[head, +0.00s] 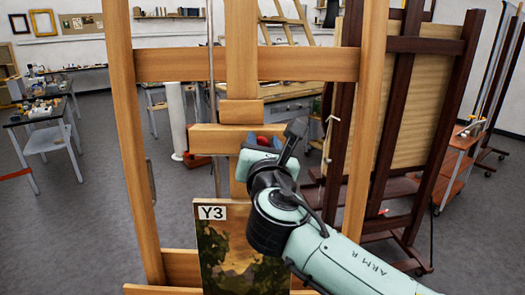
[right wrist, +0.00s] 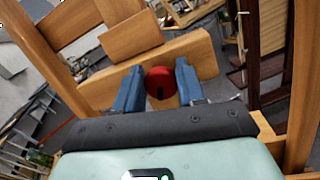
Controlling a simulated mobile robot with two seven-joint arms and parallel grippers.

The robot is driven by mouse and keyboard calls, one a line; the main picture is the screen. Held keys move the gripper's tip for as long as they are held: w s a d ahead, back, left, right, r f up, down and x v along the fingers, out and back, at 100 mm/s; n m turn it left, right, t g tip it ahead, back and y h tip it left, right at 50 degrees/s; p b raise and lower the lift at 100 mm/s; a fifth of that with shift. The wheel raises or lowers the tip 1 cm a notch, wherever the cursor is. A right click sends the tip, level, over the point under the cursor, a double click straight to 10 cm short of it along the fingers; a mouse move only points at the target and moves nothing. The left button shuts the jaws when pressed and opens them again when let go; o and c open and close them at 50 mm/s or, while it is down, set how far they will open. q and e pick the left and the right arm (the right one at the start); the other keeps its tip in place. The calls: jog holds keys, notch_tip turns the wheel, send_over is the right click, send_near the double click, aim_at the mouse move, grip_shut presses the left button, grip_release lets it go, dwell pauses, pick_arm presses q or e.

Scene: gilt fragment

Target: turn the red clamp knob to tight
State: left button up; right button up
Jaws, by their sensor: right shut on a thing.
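The red clamp knob (right wrist: 160,84) is round, with a dark slot-like mark on its face, and sits at the wooden crosspiece of the light easel. In the head view a little of the red knob (head: 262,141) shows past my right gripper (head: 262,143). In the right wrist view the blue fingers of my right gripper (right wrist: 158,85) stand on either side of the knob, shut on it. My right arm hides part of the crosspiece (head: 215,138) in the head view. My left gripper is not in view.
The light wooden easel (head: 121,130) surrounds the work spot with uprights on both sides. A painting labelled Y3 (head: 225,240) stands below the crosspiece. A dark easel (head: 450,110) stands close on the right. Tables (head: 45,118) stand further back on the left.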

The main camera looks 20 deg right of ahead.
jog(key=m+b, duration=0.1)
jog(key=m, duration=0.2)
jog(key=shift+s+a+h, duration=0.1)
jog(key=shift+h, duration=0.2)
jog(key=m+h, duration=0.1)
jog(key=m, duration=0.3)
jog(key=shift+a+r+m+b, duration=0.1)
jog(key=shift+m+b, duration=0.2)
jog(key=m+h, duration=0.1)
jog(key=m, duration=0.3)
jog(key=shift+a+g, duration=0.1)
jog(key=shift+g, duration=0.2)
jog(key=m+h, duration=0.1)
jog(key=m, duration=0.3)
jog(key=shift+m+g, duration=0.3)
jog(key=shift+g, duration=0.1)
jog(key=m+g, duration=0.1)
jog(key=m, duration=0.5)
jog(key=shift+a+p, duration=0.2)
jog(key=shift+p, duration=0.2)
jog(key=m+g, duration=0.1)
jog(key=m, duration=0.3)
jog(key=shift+p, duration=0.3)
jog(key=m+g, duration=0.1)
jog(key=m, duration=0.3)
jog(key=shift+w, duration=0.2)
jog(key=shift+r+m+y, duration=0.15)
jog(key=shift+m+y, duration=0.25)
jog(key=shift+m, duration=1.5)
jog(key=shift+d, duration=0.1)
